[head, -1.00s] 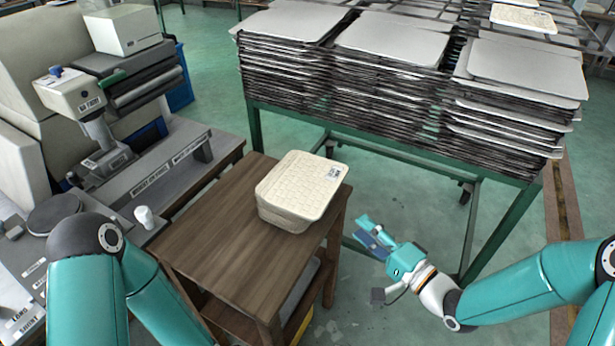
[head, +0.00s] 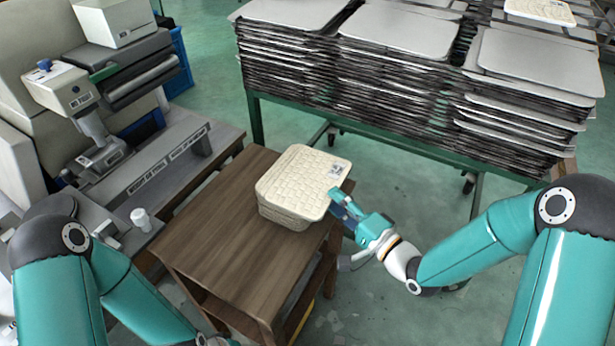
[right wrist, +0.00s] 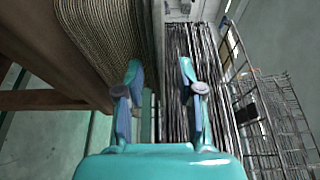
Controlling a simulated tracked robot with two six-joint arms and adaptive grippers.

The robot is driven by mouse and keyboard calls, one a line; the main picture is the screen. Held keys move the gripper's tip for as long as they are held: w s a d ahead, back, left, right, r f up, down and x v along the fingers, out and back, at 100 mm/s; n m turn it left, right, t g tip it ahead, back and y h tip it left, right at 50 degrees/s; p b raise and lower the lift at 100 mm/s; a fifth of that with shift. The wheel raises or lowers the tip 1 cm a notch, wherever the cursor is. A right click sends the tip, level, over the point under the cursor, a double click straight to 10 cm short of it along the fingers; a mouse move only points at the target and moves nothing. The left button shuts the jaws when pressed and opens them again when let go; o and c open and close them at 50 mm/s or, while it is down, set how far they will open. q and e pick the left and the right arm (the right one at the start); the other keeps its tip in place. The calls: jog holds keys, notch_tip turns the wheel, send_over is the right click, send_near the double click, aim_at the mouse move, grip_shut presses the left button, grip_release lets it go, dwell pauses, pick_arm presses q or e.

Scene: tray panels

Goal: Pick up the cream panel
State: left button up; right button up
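A stack of cream panels (head: 285,212) sits on the brown wooden table, its top cream panel (head: 302,180) woven-looking with a small printed label at the right corner. My right gripper (head: 338,198) is close beside the stack's right corner; I cannot tell whether it touches. In the right wrist view the gripper (right wrist: 160,75) has its two fingers apart with nothing between them, and the layered side of the cream stack (right wrist: 98,35) is at upper left. My left arm shows at lower left in the head view; its gripper is out of view.
The wooden table (head: 215,235) has bare room in front of the stack. A green-framed rack (head: 400,140) behind holds tall stacks of grey trays, with another cream panel (head: 540,10) at far upper right. A bench with a machine (head: 75,95) and a white bottle (head: 140,218) is at left.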

jog(key=shift+d, duration=0.2)
grip_shut()
jog(key=shift+r, duration=0.1)
